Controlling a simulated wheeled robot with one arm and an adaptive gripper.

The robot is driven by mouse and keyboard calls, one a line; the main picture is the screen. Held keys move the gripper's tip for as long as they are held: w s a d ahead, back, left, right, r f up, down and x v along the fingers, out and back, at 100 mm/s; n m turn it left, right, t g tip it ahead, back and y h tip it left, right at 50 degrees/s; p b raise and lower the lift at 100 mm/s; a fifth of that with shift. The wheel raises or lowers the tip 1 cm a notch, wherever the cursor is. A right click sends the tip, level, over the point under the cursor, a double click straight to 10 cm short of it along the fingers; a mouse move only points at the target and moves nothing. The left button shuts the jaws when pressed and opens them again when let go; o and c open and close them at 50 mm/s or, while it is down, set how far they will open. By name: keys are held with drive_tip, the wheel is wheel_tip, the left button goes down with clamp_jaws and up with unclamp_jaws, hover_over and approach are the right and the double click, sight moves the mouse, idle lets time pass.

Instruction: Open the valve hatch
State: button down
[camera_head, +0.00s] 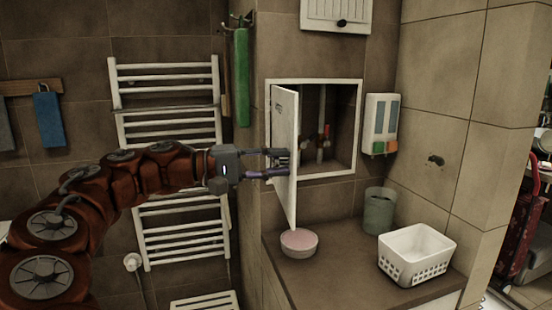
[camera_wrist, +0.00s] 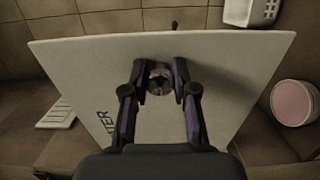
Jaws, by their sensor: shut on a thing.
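The valve hatch (camera_head: 284,155) is a white door on a white-framed wall recess (camera_head: 359,125), and it stands swung wide open. Pipes and valves with a red part (camera_head: 323,146) show inside the recess. My gripper (camera_head: 281,160) reaches the door from the left, at about mid-height. In the wrist view, the hatch door (camera_wrist: 225,85) fills the middle, and my gripper's fingers (camera_wrist: 160,75) are closed around a small round knob (camera_wrist: 160,84) on its face.
A ledge (camera_head: 345,275) below the recess holds a pink-topped round tub (camera_head: 299,242), a grey-green cup (camera_head: 379,210) and a white basket (camera_head: 417,254). A dispenser (camera_head: 380,124) hangs right of the recess. A white towel radiator (camera_head: 165,75) is behind my arm at left.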

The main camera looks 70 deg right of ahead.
drive_tip(key=shift+w, duration=0.1)
drive_tip(key=c, duration=0.9)
unclamp_jaws()
drive_tip(key=v, duration=1.2)
